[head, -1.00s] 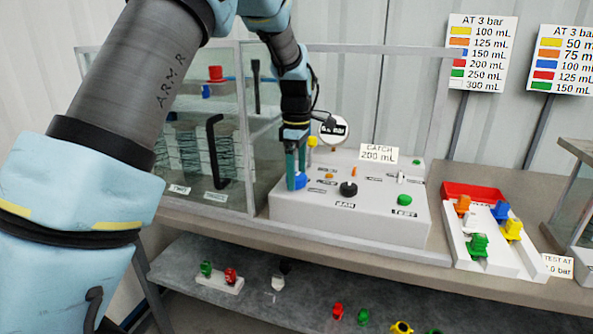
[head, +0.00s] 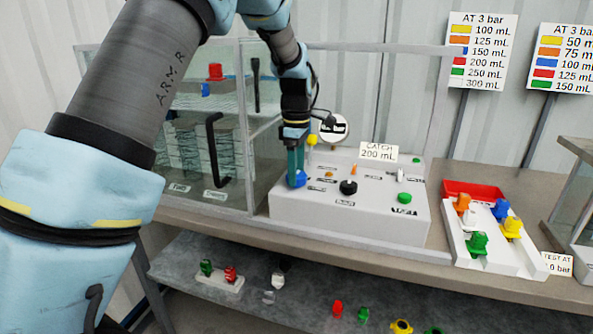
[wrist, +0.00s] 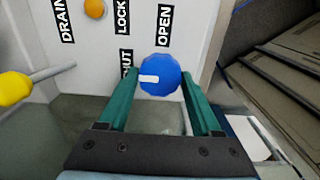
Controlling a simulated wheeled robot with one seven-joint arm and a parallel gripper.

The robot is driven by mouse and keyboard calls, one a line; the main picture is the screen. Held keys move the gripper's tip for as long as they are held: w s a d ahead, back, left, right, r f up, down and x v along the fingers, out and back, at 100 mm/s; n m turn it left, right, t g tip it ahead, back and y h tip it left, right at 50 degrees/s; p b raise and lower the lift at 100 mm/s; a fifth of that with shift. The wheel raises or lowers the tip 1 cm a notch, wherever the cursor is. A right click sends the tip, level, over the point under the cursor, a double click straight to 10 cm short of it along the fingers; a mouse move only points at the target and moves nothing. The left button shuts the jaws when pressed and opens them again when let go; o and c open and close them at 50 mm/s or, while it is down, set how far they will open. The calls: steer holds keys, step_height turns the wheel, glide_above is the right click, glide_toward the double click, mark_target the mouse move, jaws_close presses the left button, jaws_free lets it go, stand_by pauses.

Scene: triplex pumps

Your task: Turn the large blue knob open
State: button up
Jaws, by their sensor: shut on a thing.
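The large blue knob (head: 298,179) sits at the left front of the white control box (head: 330,216). In the wrist view the knob (wrist: 160,82) is round and faceted, with a white mark pointing left, towards the partly hidden SHUT label (wrist: 127,62). The OPEN label (wrist: 164,25) lies above the knob in that view. My gripper (wrist: 160,76) points down over the knob, its two green fingers on either side of it and shut on it. In the head view my gripper (head: 296,168) partly hides the knob.
A yellow knob on a rod (wrist: 14,88) stands left of my fingers in the wrist view. The box also bears a black knob (head: 348,188) and a green button (head: 404,198). A glass tank (head: 247,130) stands close to my arm. A white rack (head: 466,240) holds coloured parts at right.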

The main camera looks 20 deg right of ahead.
steer(key=shift+m, duration=0.3)
steer(key=m, duration=0.3)
steer(key=shift+m+p, duration=0.3)
steer(key=shift+p, duration=0.1)
steer(key=m, duration=0.4)
steer(key=shift+m, duration=0.3)
steer(key=m+p, duration=0.1)
steer(key=m, duration=0.3)
steer(key=shift+m, duration=2.5)
steer(key=o, duration=1.4)
